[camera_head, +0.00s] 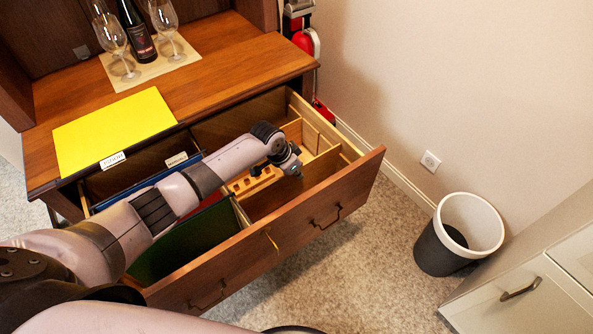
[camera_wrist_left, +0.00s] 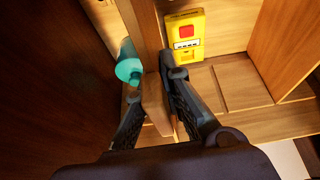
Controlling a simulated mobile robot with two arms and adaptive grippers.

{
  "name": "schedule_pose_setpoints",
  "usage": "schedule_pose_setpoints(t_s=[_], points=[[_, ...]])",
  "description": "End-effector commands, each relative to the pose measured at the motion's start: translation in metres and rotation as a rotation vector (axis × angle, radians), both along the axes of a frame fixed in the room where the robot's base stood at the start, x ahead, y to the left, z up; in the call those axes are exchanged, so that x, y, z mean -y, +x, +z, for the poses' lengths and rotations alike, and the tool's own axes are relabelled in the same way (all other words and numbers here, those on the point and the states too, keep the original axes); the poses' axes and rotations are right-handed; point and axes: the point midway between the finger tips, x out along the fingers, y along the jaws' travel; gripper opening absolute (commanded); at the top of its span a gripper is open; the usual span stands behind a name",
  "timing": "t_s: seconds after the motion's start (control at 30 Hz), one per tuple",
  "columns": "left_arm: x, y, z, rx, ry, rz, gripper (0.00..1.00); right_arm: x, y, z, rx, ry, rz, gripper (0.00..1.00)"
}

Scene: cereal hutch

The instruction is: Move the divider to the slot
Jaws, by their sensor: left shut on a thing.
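My left arm reaches into the open wooden drawer (camera_head: 320,195). My left gripper (camera_wrist_left: 150,88) is shut on a thin wooden divider (camera_wrist_left: 158,112), held on edge between its two dark fingers in the left wrist view. In the head view the fingers and the held divider are mostly hidden behind my wrist. I cannot clearly pick out the slot, nor tell whether the divider touches the drawer floor. My right gripper is not in view.
A yellow device with a red button (camera_wrist_left: 185,36) lies ahead of the fingers, and a teal item (camera_wrist_left: 129,66) lies just left. Other wooden partitions surround them. A yellow sheet (camera_head: 112,130), glasses and a bottle (camera_head: 137,32) are on the hutch top. A bin (camera_head: 458,235) stands right.

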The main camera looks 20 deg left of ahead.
Motion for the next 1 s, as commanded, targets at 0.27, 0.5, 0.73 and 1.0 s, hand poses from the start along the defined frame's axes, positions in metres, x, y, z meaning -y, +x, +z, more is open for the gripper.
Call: schedule_pose_setpoints(t_s=[0.27, 0.5, 0.73, 1.0], points=[[0.0, 0.0, -0.016, 0.002, -0.001, 0.0, 0.0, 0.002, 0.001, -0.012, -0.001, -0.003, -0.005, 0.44], [0.0, 0.0, -0.028, 0.001, 0.0, 0.001, 0.0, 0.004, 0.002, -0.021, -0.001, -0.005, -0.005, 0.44], [0.0, 0.0, -0.04, 0.001, 0.0, 0.0, 0.0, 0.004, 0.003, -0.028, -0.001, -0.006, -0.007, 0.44], [0.0, 0.0, -0.042, 0.002, 0.0, 0.0, 0.09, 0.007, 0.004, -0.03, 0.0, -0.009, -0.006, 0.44]])
